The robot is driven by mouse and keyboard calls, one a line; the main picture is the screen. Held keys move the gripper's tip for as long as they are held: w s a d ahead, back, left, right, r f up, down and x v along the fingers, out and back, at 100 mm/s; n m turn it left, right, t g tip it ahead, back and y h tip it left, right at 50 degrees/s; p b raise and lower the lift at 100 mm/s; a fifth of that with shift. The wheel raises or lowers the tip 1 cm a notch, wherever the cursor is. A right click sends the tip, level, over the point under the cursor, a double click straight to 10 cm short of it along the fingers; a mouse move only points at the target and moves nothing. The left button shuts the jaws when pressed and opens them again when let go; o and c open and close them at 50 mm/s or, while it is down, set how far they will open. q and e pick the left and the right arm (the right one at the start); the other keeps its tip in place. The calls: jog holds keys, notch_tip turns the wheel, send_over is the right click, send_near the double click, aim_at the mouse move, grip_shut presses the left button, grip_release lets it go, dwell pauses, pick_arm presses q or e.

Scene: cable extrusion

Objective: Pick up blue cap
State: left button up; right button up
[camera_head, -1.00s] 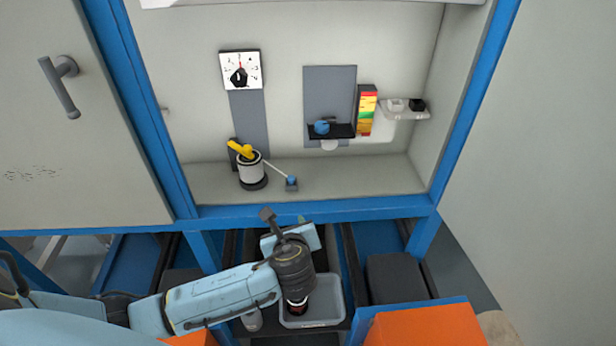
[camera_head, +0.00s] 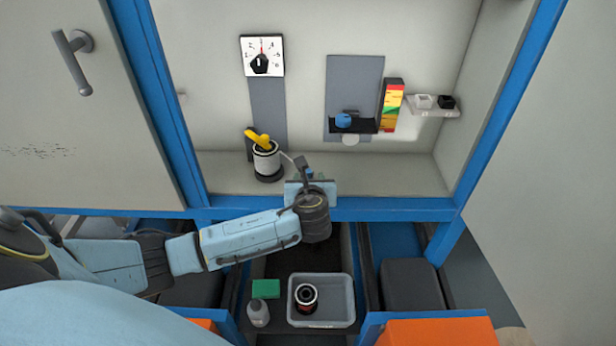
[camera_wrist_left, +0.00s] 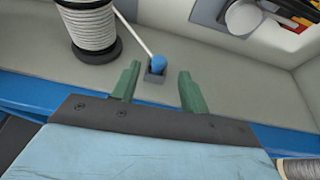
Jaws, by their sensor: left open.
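A small round blue cap (camera_wrist_left: 158,63) sits in a small grey holder (camera_wrist_left: 154,77) on the cabinet floor, at the end of a thin white rod. In the left wrist view it lies between and just beyond the green fingers of my left gripper (camera_wrist_left: 159,82), which is open and empty. In the head view my left gripper (camera_head: 316,177) is over the cabinet's front edge and hides the cap and holder. Another blue round part (camera_head: 343,120) sits on a black shelf on the back wall. My right gripper is not in view.
A white spool (camera_head: 266,160) with a yellow handle stands left of the holder. A blue frame bar (camera_head: 390,208) runs along the cabinet's front edge. Below are a grey bin (camera_head: 345,322) with a dark round part, a green block (camera_head: 265,288) and a bottle (camera_head: 258,313).

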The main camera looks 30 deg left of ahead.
aim_at(308, 172)
pick_arm(q)
jog(key=x, duration=0.2)
jog(key=shift+w+a+f+b, duration=0.15)
jog(key=shift+w+a+b, duration=0.1)
jog(key=shift+b, duration=0.05)
jog(key=shift+w+a+f, duration=0.1)
jog(key=shift+w, duration=0.1)
jog(key=c, duration=0.3)
grip_shut()
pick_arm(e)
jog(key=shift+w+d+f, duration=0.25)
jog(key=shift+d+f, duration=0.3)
